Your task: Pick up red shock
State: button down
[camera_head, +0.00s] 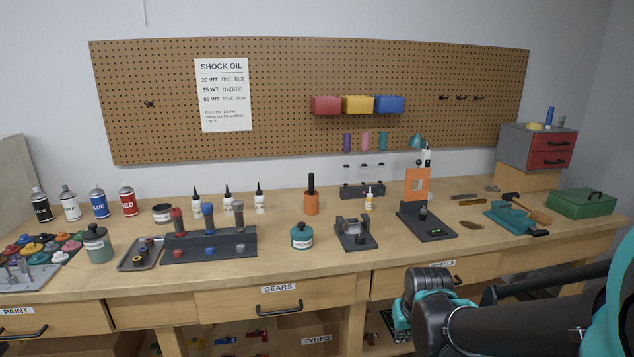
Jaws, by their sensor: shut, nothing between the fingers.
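The red shock (178,222) stands upright at the left end of a dark rack (226,242) on the left part of the workbench. A blue shock (208,216) and a grey shock (239,214) stand in the same rack to its right. Matching red, blue and grey marks show on the rack's front, below the shocks. My arm (490,325) is at the lower right, in front of the bench and well away from the rack. I cannot make out my gripper's fingers in this view.
A metal tray (140,254) of small parts lies just left of the rack. Shock oil bottles (228,202) stand behind it. A teal grease jar (302,236) and an orange-handled tool (311,198) stand to its right. The bench front between rack and edge is clear.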

aim_at(177, 217)
jog(key=u, duration=1.3)
jog(key=i+j+u, duration=0.15)
jog(key=j+u, duration=0.25)
jog(key=i+j+u, duration=0.15)
jog(key=u, duration=0.2)
